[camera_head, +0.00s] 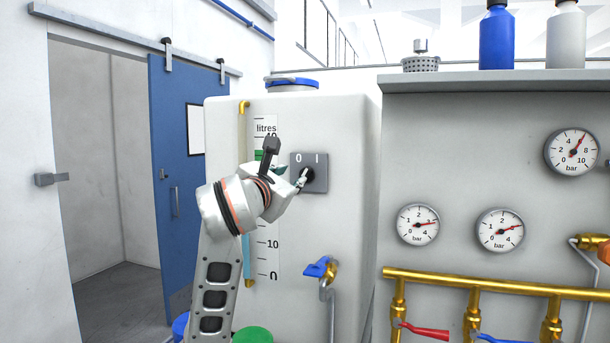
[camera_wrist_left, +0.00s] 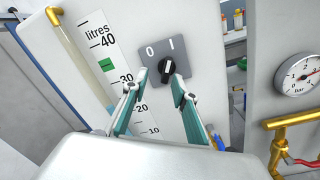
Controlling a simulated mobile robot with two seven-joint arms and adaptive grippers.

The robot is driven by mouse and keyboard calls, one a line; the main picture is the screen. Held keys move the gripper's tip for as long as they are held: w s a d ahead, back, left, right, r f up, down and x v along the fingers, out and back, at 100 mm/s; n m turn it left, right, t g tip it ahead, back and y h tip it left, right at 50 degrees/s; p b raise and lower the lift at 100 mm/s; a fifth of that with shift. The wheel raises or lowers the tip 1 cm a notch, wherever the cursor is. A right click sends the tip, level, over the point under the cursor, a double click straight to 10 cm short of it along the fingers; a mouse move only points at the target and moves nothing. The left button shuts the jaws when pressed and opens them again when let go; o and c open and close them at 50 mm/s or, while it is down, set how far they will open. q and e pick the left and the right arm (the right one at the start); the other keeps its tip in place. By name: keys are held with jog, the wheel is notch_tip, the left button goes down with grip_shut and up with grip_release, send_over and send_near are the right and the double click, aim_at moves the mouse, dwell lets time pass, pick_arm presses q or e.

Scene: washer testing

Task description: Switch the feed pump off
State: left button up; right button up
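The pump switch is a grey plate (camera_head: 319,170) marked 0 and I, with a black rotary knob (camera_wrist_left: 167,69) on it, on the front of the white tank. The knob's white mark appears to point up toward the I. My left gripper (camera_head: 303,180) is in front of the switch and partly covers the knob in the head view. In the left wrist view its two teal fingers (camera_wrist_left: 160,78) stand apart, with the knob between and beyond their tips. I cannot tell whether they touch it.
The white tank (camera_head: 350,130) has a litres scale (camera_head: 266,245) left of the switch and a blue-handled tap (camera_head: 320,267) below. Gauges (camera_head: 418,225) and brass pipes (camera_head: 470,283) are at the right. A blue sliding door (camera_head: 172,190) stands at the left.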

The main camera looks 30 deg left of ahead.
aim_at(304, 174)
pick_arm(q)
jog(key=shift+h, duration=0.3)
jog(key=x, duration=0.2)
jog(key=p+x, duration=0.1)
jog(key=x, duration=0.2)
jog(key=d+x, duration=0.1)
jog(key=x, duration=0.1)
jog(key=shift+w+f, duration=0.15)
jog(key=shift+w, duration=0.35)
grip_shut()
